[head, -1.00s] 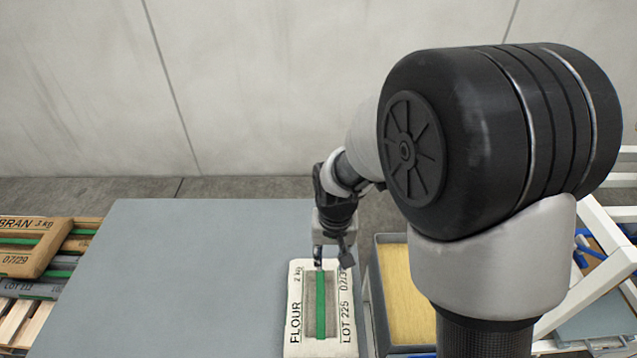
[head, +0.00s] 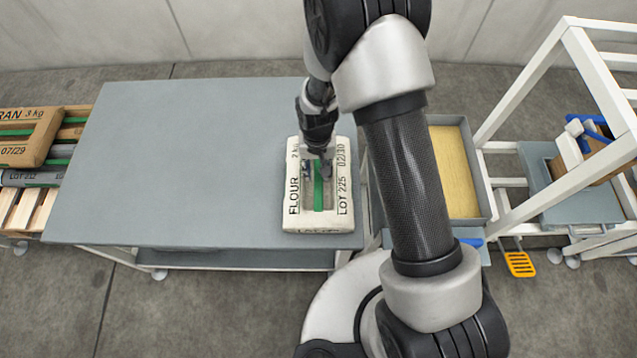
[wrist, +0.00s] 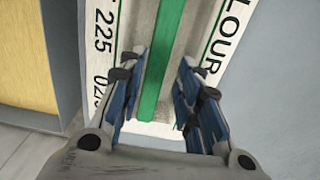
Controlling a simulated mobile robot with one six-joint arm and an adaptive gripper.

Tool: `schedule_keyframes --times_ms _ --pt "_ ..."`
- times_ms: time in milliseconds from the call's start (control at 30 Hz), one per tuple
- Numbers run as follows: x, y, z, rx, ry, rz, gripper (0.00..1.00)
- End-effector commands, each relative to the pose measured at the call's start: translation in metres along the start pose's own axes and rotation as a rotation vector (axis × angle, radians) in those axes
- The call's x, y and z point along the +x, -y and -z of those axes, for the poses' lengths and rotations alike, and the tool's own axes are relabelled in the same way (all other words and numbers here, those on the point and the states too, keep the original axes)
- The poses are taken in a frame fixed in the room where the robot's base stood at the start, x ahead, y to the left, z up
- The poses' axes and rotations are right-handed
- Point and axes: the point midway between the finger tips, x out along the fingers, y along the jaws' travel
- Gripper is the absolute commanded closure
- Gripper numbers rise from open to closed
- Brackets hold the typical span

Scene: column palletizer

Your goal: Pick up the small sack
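The small sack (head: 327,215) is a white flour bag marked FLOUR, 2 kg and LOT 225, with a green strip along its middle. It lies flat near the right edge of the grey table. My gripper (head: 318,172) is over the sack's far half, pointing down. In the wrist view the sack (wrist: 192,50) fills the upper middle. There my gripper (wrist: 160,85) shows two blue-padded fingers spread apart on either side of the green strip, with nothing clamped between them. Whether the fingertips touch the sack I cannot tell.
The grey table (head: 200,160) is bare left of the sack. A pallet (head: 22,212) with brown and grey sacks stands at the left. A grey tray with a yellow bottom (head: 452,175) is right of the table. A white frame (head: 560,110) stands further right.

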Motion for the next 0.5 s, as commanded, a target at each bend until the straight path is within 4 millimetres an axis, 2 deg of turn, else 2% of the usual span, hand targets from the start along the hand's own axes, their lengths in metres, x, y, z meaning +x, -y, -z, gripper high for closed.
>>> schedule_keyframes --times_ms 167,500 --pt "0.009 -0.001 0.000 0.000 -0.001 0.000 0.68" --pt "0.054 -0.003 -0.001 0.000 0.000 0.000 0.68"
